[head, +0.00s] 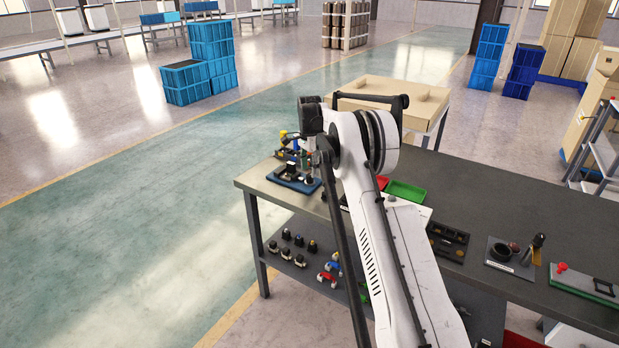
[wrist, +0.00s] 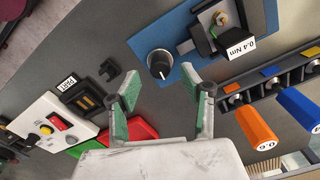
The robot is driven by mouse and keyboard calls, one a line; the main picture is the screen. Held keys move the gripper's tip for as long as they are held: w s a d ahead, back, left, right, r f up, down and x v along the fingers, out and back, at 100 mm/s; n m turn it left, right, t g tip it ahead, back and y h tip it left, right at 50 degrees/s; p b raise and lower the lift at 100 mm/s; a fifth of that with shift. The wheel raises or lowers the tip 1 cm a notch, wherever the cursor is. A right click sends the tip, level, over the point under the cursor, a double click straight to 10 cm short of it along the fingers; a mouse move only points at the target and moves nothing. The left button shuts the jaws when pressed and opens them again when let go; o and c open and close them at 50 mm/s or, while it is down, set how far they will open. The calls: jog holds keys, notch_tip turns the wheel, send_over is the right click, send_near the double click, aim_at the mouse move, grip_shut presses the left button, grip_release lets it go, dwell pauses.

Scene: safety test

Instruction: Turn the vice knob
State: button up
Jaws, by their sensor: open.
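Orange (wrist: 257,127) and blue (wrist: 297,108) handled tools hang in a rack right of the fixture. A white switch box (wrist: 50,128) and green and red trays (wrist: 132,128) lie left. In the head view, the grey table (head: 490,205) carries more fixtures at right.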

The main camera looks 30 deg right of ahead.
aim_at(310, 175)
jog(key=shift+f, duration=1.95)
grip_shut()
